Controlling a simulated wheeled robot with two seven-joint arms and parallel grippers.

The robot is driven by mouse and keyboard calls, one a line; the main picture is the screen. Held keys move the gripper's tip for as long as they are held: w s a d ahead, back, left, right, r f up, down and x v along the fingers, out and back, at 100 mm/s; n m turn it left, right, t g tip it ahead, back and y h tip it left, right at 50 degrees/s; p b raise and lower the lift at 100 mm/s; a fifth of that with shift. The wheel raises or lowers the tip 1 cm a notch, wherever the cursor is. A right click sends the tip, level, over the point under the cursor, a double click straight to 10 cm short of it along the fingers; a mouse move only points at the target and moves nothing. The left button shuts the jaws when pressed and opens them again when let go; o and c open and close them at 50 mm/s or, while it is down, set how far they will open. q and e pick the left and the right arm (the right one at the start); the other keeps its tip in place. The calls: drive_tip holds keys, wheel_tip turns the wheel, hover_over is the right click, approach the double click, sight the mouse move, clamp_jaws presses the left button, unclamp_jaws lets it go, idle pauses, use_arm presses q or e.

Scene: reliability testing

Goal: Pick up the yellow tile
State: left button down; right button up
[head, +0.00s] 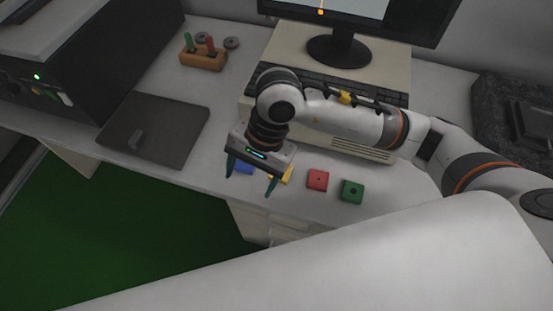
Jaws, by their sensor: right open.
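The yellow tile (286,175) lies on the white desk near its front edge, partly hidden behind a finger of my right gripper. My right gripper (249,184) points down with its two dark teal fingers apart, and nothing shows held between them. Its right finger overlaps the yellow tile in the picture; I cannot tell whether they touch. A blue tile (244,168) shows between the fingers, partly covered by the gripper body. My left gripper is not in the head view.
A red tile (317,180) and a green tile (352,191) lie to the right along the desk's front edge. A dark flat plate (155,130) lies left. A computer case (283,52) with a monitor (375,18) stands behind. An orange peg holder (203,59) stands at the back left.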

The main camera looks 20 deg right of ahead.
drive_tip(key=w+d+t+h, duration=0.2)
drive_tip(key=w+d+h, duration=0.2)
drive_tip(key=d, duration=0.2)
drive_tip(key=shift+n, duration=0.3)
drive_tip(key=f+p, duration=0.1)
drive_tip(key=f, duration=0.5)
drive_tip(key=shift+d+f, duration=0.1)
drive_tip(key=shift+d, duration=0.1)
drive_tip(key=shift+w+d+f+p, duration=0.1)
drive_tip(key=shift+f+p, duration=0.2)
drive_tip(key=shift+f, duration=1.25)
drive_tip(key=shift+w+d+f+p, duration=0.1)
drive_tip(key=shift+f+p, duration=0.2)
drive_tip(key=shift+f, duration=1.2)
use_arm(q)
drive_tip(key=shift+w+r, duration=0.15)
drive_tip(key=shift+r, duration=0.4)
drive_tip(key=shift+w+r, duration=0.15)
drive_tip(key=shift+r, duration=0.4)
use_arm(e)
drive_tip(key=shift+c, duration=0.3)
drive_tip(key=c, duration=1)
